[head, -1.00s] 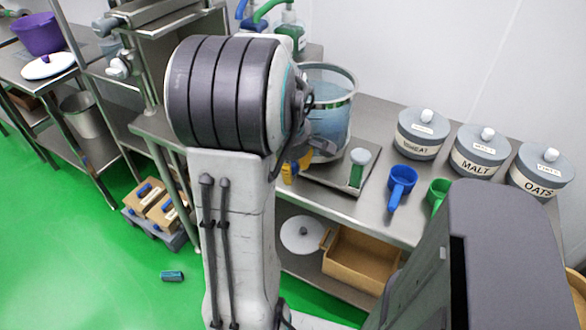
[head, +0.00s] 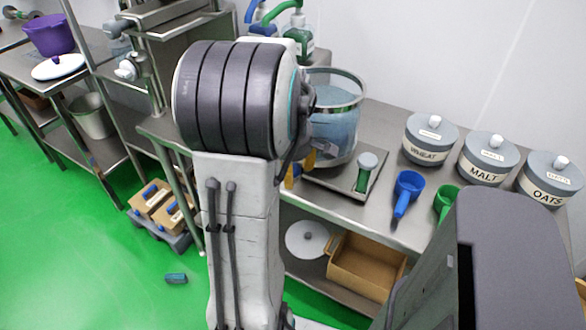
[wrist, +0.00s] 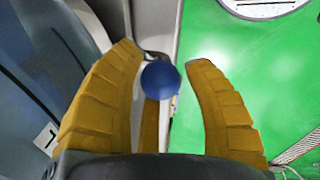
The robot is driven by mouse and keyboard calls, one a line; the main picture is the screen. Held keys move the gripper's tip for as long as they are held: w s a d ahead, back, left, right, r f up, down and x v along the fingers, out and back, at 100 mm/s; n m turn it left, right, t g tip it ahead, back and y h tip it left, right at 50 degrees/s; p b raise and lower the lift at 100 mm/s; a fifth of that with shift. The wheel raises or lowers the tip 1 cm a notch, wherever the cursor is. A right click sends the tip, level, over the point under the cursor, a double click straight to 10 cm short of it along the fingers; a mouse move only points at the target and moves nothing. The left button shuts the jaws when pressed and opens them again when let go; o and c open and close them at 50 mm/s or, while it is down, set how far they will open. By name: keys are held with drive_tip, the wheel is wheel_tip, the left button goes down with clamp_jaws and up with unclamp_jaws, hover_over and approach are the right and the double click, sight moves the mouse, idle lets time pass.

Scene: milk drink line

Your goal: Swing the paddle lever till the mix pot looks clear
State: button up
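The mix pot (head: 336,133) is a see-through vessel with bluish-grey contents, on the steel bench behind my arm. My arm hides its left side. A bluish curved wall, which looks like the pot (wrist: 28,75), fills the left of the wrist view. A round blue knob (wrist: 160,79), seemingly the paddle lever's end, sits between the yellow fingers of my gripper (wrist: 166,58). The fingers stand apart, with gaps on both sides of the knob. The lever's shaft is not clearly visible. In the head view only a bit of yellow finger (head: 292,176) shows beside my arm.
A green-bodied, grey-capped item (head: 365,172) stands on a tray right of the pot. Blue (head: 406,190) and green (head: 446,200) scoops and labelled jars, WHEAT (head: 430,140), MALT (head: 488,160) and OATS (head: 550,182), stand further right. Dispenser bottles (head: 299,38) stand behind the pot.

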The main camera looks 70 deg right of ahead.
drive_tip(key=shift+r, duration=0.1)
wheel_tip(320, 180, up, 12)
drive_tip(key=a, duration=0.2)
drive_tip(key=shift+s+a+f, duration=0.15)
drive_tip(key=shift+s+f, duration=0.05)
drive_tip(key=shift+s, duration=0.05)
idle(0.9)
drive_tip(key=w+a+f+m+p, duration=0.1)
drive_tip(key=w+a+f+m, duration=0.15)
drive_tip(key=a+m, duration=0.35)
drive_tip(key=w+a+f+m, duration=0.1)
drive_tip(key=a+f+m, duration=0.3)
drive_tip(key=m, duration=0.5)
drive_tip(key=w+a+r+n+t+p, duration=0.1)
drive_tip(key=a+n, duration=0.3)
drive_tip(key=a, duration=0.4)
drive_tip(key=w+a+r+n+t+y+p, duration=0.1)
drive_tip(key=w+a+n, duration=0.3)
drive_tip(key=a, duration=0.4)
drive_tip(key=w+a+r+n+t+y+p, duration=0.1)
drive_tip(key=w+a+r+n+p, duration=0.2)
drive_tip(key=a+n, duration=0.2)
drive_tip(key=a, duration=0.2)
drive_tip(key=shift+a+r+n, duration=0.2)
drive_tip(key=shift+a+n, duration=0.1)
drive_tip(key=shift+a, duration=0.1)
